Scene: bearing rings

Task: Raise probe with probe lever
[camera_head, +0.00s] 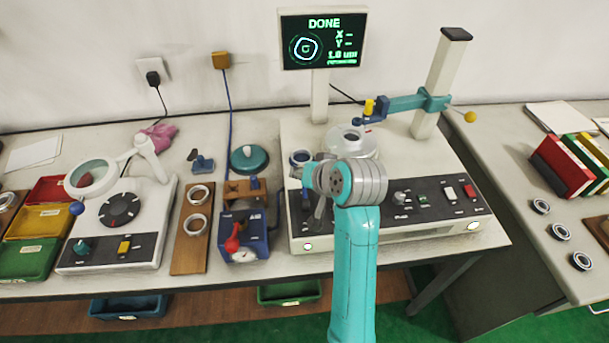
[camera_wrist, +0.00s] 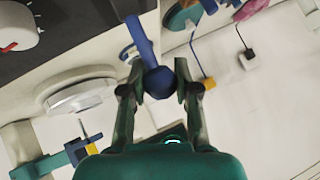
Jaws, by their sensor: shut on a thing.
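My gripper (camera_head: 307,178) is at the left front of the white measuring machine (camera_head: 440,150). In the wrist view its two fingers (camera_wrist: 160,88) are shut around the blue ball knob (camera_wrist: 159,82) of the probe lever, whose blue shaft (camera_wrist: 141,38) runs away from the knob. In the head view my wrist mostly hides the lever. The probe, with a yellow body (camera_head: 369,107), sits on a teal arm (camera_head: 400,102) clamped to the column (camera_head: 442,80), close to the round turntable (camera_head: 352,145). Whether its tip touches anything is unclear. The screen (camera_head: 323,38) reads DONE.
A blue box with a red lever (camera_head: 243,238) and a wooden board with two rings (camera_head: 190,230) stand left of the machine. A magnifier station (camera_head: 118,220) is farther left. Red, yellow and green books (camera_head: 570,165) and several rings lie on the right table.

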